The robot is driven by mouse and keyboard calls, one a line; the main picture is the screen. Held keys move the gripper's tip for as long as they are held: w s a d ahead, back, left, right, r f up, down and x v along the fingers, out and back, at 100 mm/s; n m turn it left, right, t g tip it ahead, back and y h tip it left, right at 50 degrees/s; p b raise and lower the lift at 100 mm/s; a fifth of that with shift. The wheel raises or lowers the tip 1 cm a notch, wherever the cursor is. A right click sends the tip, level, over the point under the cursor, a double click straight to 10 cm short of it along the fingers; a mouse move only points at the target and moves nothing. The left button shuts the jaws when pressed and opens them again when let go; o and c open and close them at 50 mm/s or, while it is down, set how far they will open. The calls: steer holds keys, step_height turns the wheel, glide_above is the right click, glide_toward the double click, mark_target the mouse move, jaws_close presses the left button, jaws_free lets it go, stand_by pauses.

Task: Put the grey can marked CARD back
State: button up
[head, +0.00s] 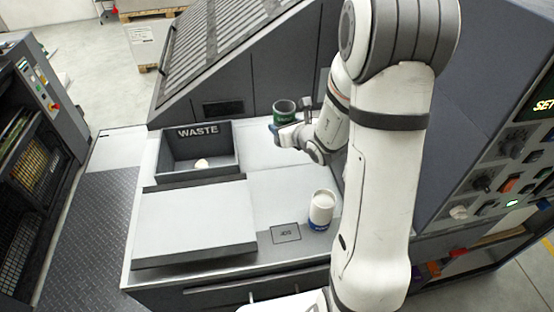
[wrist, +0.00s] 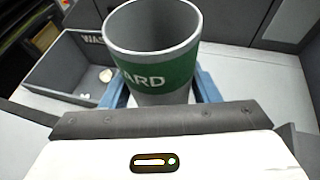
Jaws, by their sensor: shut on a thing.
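The grey can (wrist: 152,45) has a green band with white letters, of which "ARD" shows in the wrist view. It is upright with an open top, and its visible inside is bare grey. My gripper (wrist: 152,92) is shut on it, with blue fingers on both sides of its lower part. In the head view the can (head: 285,109) is held by my gripper (head: 284,128) over the back of the light worktop, right of the waste bin. The can's base is hidden, so I cannot tell how far above the surface it is.
The dark waste bin (head: 197,176), marked WASTE, holds small pale bits (head: 201,163). A white can with a blue band (head: 320,210) stands near the front edge, beside a small dark marked plate (head: 285,233). A raised pale panel (head: 195,222) lies at front left. The middle worktop is clear.

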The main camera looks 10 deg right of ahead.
steer(key=shift+s, duration=0.1)
steer(key=shift+w+a+f+y+b, duration=0.25)
steer(key=shift+f+y+b, duration=0.1)
steer(key=shift+b, duration=0.3)
steer(key=w+f+n+b, duration=0.1)
steer(key=b, duration=0.3)
steer(key=shift+f+y, duration=0.25)
steer(key=shift+y, duration=0.1)
steer(key=w+f+b, duration=0.1)
steer(key=b, duration=0.2)
steer(key=shift+d+n+g+y, duration=0.15)
steer(key=shift+n+g+y, duration=0.15)
steer(key=shift+n+y, duration=0.1)
steer(key=shift+w+d+f+b, duration=0.1)
steer(key=shift+w+d+b, duration=0.05)
steer(key=shift+b, duration=0.65)
step_height(320, 180, down, 10)
steer(key=shift+r, duration=0.2)
